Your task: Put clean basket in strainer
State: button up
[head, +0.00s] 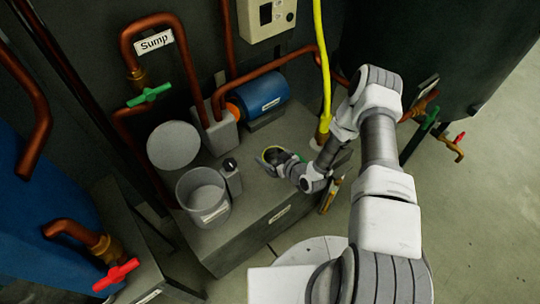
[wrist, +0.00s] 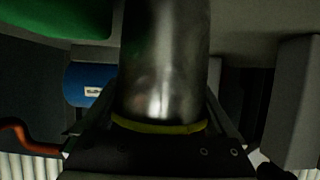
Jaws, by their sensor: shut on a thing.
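My gripper (head: 284,166) is above the right part of the grey plinth. In the wrist view it is shut on a shiny metal cylinder, the basket (wrist: 163,65), with a yellow band around its end near the palm. In the head view, a small round dark thing with a yellow-green rim (head: 271,154) shows beside my gripper; I cannot tell whether it is the basket or the strainer opening. The strainer is not clearly identifiable. The basket's far end is out of the wrist view.
A grey open bucket (head: 203,199), a round grey disc (head: 173,145) and a small black-capped bottle (head: 231,177) are on the plinth's left. A blue motor (head: 263,94) lies behind. A yellow vertical pipe (head: 322,50) stands close to my arm. A dark tank (head: 440,50) is at right.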

jog(key=shift+f, duration=0.2)
jog(key=o, duration=1.1)
jog(key=shift+r, duration=0.1)
